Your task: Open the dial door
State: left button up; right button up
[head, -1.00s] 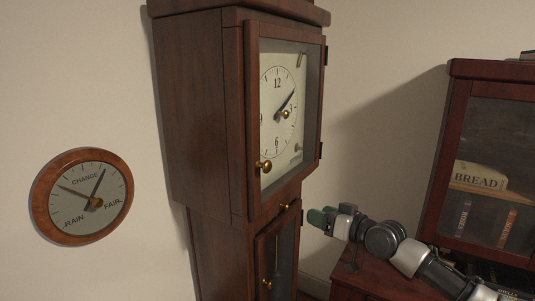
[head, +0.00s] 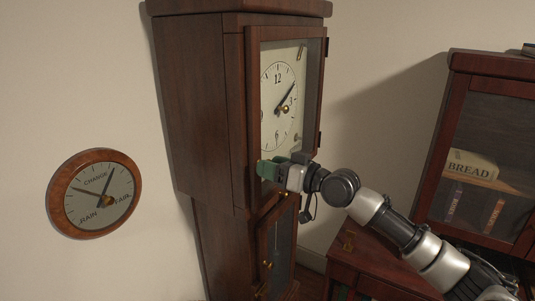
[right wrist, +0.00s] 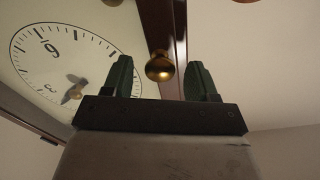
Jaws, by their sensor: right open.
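The dial door (head: 252,100) is a wood-framed glass door on the tall clock, in front of the white clock face (head: 278,112). It looks shut, with hinges on its right side. Its round brass knob (right wrist: 160,66) shows in the right wrist view between the two green fingers of my right gripper (right wrist: 160,82). The fingers stand apart on either side of the knob, with visible gaps. In the head view my right gripper (head: 267,170) is at the door's lower left and hides the knob. My left gripper is in neither view.
A lower clock door (head: 262,245) with its own brass knob is just below my right gripper. A round barometer (head: 62,208) hangs on the left wall. A dark wood cabinet (head: 447,140) holding a bread box (head: 472,165) and books stands at the right.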

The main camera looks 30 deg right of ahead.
jog(key=shift+x, duration=0.75)
jog(key=shift+c, duration=0.4)
grip_shut()
